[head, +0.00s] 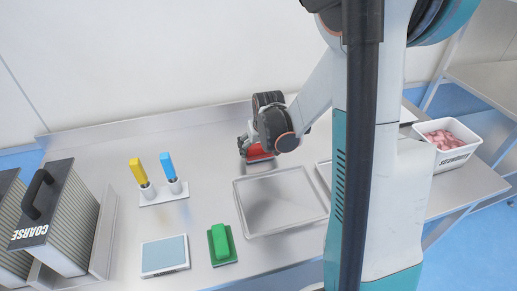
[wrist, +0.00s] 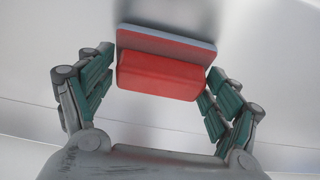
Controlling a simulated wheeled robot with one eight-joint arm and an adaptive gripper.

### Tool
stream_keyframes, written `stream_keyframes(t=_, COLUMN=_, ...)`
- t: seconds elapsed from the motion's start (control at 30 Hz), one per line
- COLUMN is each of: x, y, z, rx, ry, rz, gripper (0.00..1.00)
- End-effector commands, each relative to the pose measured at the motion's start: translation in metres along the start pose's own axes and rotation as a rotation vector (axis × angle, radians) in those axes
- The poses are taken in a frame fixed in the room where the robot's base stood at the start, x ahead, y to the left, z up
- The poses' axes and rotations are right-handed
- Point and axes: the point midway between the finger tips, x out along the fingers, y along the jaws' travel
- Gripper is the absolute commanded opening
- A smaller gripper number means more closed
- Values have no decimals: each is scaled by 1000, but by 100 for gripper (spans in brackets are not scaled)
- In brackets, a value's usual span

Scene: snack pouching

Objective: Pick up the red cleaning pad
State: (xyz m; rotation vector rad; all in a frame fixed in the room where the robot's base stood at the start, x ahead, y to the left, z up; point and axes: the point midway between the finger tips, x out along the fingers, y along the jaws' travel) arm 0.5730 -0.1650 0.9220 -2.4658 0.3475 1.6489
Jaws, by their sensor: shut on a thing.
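The red cleaning pad (head: 258,152) is at the back middle of the metal table in the head view, under my gripper (head: 246,145). In the wrist view, the pad (wrist: 158,76) shows a red block-like grip on a wider base with a grey edge. My gripper's two green-padded fingers (wrist: 160,82) are closed on the pad from its left and right sides. My arm hides part of the pad in the head view. I cannot tell whether the pad still touches the table.
An empty clear tray (head: 281,202) lies in front of the pad. A green pad (head: 219,243) and a scale-like plate (head: 165,256) are at the front. A holder (head: 164,193) with yellow and blue tools stands left, near a box marked COARSE (head: 62,215). A white bin (head: 447,145) is right.

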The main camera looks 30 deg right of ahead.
Motion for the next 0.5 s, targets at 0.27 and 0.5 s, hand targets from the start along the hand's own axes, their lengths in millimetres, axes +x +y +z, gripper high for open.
stream_keyframes(t=0.27, x=-30, y=0, z=-12, rx=0, ry=0, rz=0, gripper=53)
stream_keyframes(t=0.5, x=-88, y=0, z=-36, rx=0, ry=0, rz=0, gripper=53)
